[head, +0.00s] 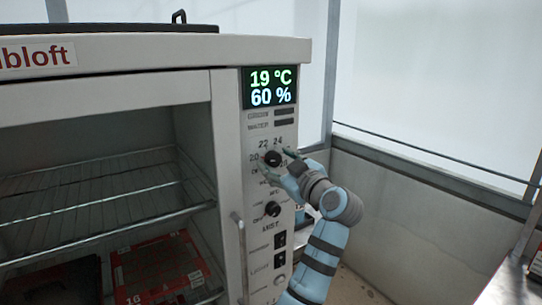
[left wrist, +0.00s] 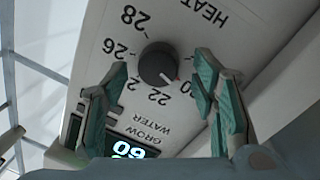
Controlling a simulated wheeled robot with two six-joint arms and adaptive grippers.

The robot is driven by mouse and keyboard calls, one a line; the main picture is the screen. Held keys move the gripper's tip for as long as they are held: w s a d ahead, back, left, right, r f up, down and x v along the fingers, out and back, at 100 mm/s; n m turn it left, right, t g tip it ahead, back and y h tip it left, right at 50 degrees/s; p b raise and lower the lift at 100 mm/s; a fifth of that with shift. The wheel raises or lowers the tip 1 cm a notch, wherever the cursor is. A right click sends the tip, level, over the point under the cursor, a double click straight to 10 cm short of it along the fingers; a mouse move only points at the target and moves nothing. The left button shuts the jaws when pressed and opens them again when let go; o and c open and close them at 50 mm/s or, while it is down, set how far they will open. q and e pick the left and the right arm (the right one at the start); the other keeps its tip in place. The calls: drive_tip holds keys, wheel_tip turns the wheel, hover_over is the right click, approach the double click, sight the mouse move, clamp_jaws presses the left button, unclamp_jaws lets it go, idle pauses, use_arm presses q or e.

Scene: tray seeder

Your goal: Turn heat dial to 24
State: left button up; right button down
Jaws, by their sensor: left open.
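The heat dial (head: 272,158) is a round black knob on the cabinet's control panel (head: 256,190). In the left wrist view the dial (left wrist: 157,62) sits between the two teal fingers of my left gripper (left wrist: 163,68). The fingers are open, with a visible gap on each side of the knob. Its pale pointer mark aims between 20 and 22. The 24 label is partly hidden by a finger in the left wrist view. In the head view my left gripper (head: 279,158) is at the dial. My right gripper is out of view.
The display (head: 270,87) reads 19 °C and 60 %. A second black knob (head: 272,209) and switches (head: 280,239) lie below the dial. A vertical handle (head: 241,258) stands left of them. The open cabinet has wire racks (head: 95,190).

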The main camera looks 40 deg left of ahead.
use_arm(q)
drive_tip(key=shift+w+a, duration=0.1)
drive_tip(key=shift+a, duration=0.2)
drive_tip(key=shift+d+r, duration=0.1)
drive_tip(key=shift+d, duration=0.05)
drive_tip(key=shift+c, duration=0.6)
drive_tip(key=c, duration=1.1)
drive_tip(key=shift+o, duration=0.2)
